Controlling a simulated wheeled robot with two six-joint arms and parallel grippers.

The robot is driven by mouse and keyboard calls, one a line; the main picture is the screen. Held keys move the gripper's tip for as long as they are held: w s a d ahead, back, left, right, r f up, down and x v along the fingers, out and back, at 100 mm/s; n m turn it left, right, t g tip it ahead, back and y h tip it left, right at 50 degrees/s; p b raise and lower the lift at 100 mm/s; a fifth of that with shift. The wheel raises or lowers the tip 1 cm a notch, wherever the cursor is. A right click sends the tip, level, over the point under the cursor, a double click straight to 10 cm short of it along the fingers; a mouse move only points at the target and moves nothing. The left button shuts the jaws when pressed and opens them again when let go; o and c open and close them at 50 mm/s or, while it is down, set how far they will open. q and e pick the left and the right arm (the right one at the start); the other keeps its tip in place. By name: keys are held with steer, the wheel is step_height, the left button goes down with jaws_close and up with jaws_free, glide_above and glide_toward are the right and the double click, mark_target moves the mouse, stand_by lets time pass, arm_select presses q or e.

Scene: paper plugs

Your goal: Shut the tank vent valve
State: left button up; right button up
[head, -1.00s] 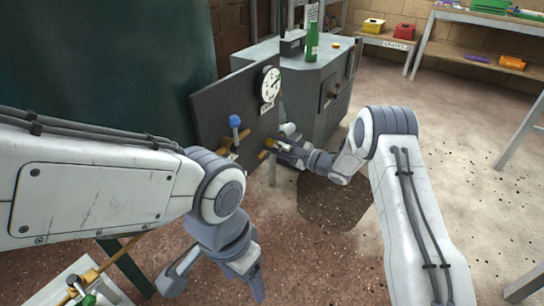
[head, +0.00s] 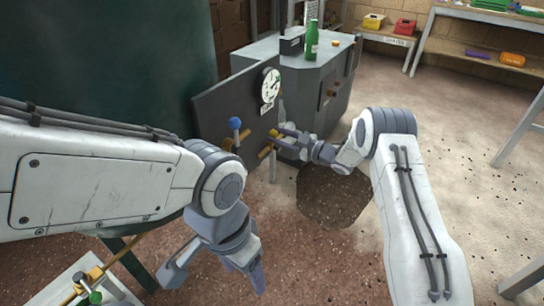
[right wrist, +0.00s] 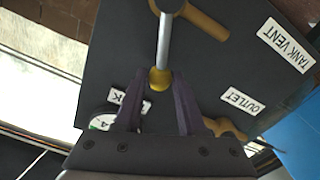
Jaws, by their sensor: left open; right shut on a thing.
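A dark upright panel (head: 212,105) carries brass valve fittings. The right wrist view shows a silver lever (right wrist: 163,45) running from a brass valve body (right wrist: 200,18) to a yellow knob (right wrist: 160,79). The "TANK VENT" label (right wrist: 287,45) is beside that body. My right gripper (head: 275,139) is shut on the yellow knob, which sits between its fingertips in the right wrist view (right wrist: 161,77). An "OUTLET" label (right wrist: 243,102) is near another brass fitting (right wrist: 224,128). A blue-knobbed lever (head: 235,123) stands upright on the panel. My left gripper (head: 212,282) is open and empty, low in front.
A round gauge (head: 271,84) is on the panel's upper right. Behind is a grey cabinet (head: 285,50) with a green bottle (head: 311,42) on top. A large dark green tank (head: 100,60) fills the left. The floor (head: 460,150) to the right is open.

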steer(key=shift+w+d+r+m, duration=0.15)
steer(key=shift+w+d+m, duration=0.35)
steer(key=shift+m, duration=0.5)
steer(key=shift+w+a, duration=0.1)
steer(key=shift+w+d+r+m+p, duration=0.15)
steer(key=shift+w+d+m, duration=0.2)
steer(key=shift+m, duration=0.3)
steer(key=shift+w+d+f+m+p, duration=0.15)
steer(key=shift+w+m, duration=0.25)
steer(key=shift+m, duration=0.25)
steer(key=shift+r, duration=0.1)
steer(key=o, duration=1)
steer(key=shift+r, duration=0.1)
